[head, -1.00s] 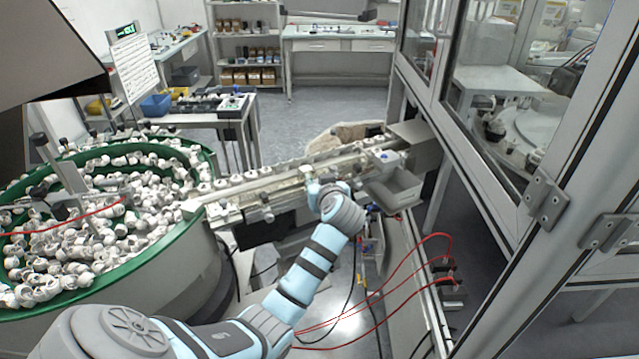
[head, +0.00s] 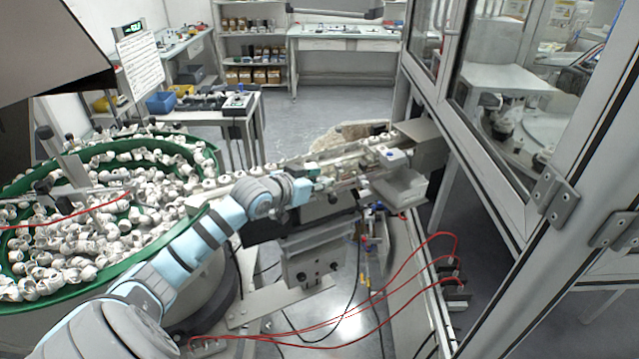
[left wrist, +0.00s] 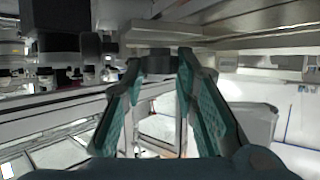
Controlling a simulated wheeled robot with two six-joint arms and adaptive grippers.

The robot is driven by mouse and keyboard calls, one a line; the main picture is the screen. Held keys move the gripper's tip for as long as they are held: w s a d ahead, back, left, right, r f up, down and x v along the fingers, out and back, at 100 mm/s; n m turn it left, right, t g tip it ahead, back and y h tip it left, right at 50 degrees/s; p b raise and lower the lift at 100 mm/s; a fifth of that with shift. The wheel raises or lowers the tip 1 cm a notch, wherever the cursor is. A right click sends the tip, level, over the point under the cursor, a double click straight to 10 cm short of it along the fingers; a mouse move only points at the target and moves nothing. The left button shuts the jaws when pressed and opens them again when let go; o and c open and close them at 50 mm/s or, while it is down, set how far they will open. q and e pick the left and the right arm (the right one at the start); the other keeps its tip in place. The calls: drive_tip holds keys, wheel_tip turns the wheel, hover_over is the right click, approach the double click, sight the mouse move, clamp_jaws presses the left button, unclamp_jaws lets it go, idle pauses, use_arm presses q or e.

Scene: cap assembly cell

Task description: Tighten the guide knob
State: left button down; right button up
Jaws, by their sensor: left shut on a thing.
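The guide rail track (head: 345,163) runs from the bowl to the machine frame in the head view. My left gripper (head: 322,181) is at the near side of this track, its arm coming in from the lower left. In the left wrist view, the two teal fingers (left wrist: 160,66) are closed on a dark round knob (left wrist: 157,56), one finger on each side of it. The knob sits under the pale rail body. The gripper and wrist hide the knob in the head view. My right gripper is in neither view.
A green-rimmed bowl (head: 205,208) full of white caps stands at left. A grey bin (head: 401,186) hangs beside the track. Red hoses (head: 405,268) loop over the lower right. The glazed machine frame (head: 480,170) closes off the right side.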

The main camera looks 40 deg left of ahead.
use_arm(q)
drive_tip(key=shift+m+h+b, duration=0.3)
drive_tip(key=shift+m+h, duration=0.2)
drive_tip(key=shift+h, duration=0.1)
drive_tip(key=c, duration=1.3)
unclamp_jaws()
drive_tip(key=shift+w, duration=0.1)
wheel_tip(320, 180, up, 10)
